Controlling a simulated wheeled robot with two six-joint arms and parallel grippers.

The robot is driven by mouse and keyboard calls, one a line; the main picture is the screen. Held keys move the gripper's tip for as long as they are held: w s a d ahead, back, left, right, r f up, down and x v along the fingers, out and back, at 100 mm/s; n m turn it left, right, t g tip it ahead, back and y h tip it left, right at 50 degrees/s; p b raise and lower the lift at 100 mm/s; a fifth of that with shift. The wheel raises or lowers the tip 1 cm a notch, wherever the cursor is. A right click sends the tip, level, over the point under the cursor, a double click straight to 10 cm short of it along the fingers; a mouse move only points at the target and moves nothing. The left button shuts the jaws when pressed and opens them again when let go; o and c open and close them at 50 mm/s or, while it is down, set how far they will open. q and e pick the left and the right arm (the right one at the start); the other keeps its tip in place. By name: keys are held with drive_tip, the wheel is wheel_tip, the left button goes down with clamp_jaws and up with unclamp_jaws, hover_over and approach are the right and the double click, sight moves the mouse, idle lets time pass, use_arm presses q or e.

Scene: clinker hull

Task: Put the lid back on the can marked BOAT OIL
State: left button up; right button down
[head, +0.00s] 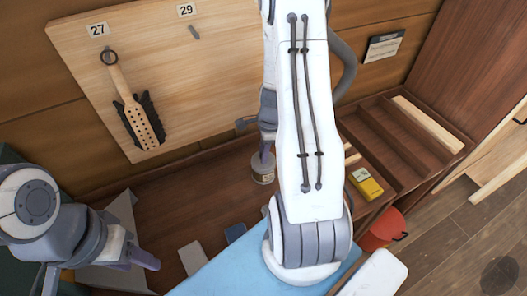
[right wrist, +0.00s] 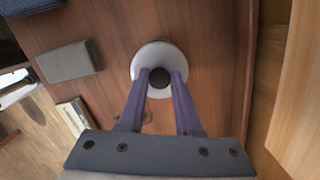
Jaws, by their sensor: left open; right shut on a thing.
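My right gripper (head: 266,147) is over the far part of the brown bench, partly hidden by my right arm. In the right wrist view its purple fingers (right wrist: 160,85) are shut on a dark round knob (right wrist: 159,78) on a pale round lid (right wrist: 145,62). In the head view a small pale can (head: 263,171) with a label stands directly below the fingers. Its lettering is too small to read. I cannot tell whether the lid touches the can. My left gripper (head: 125,262) is open and empty at the lower left.
A red bucket (head: 382,230) stands at right. A brush (head: 135,110) hangs on the pegboard (head: 190,80) behind.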

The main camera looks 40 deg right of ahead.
drive_tip(key=shift+c, duration=0.2)
unclamp_jaws()
idle(0.3)
drive_tip(key=shift+r+p, duration=3.55)
drive_tip(key=shift+p, duration=0.1)
drive_tip(key=shift+f, duration=0.1)
drive_tip(key=shift+c, duration=0.3)
clamp_jaws()
drive_tip(key=shift+f, duration=0.15)
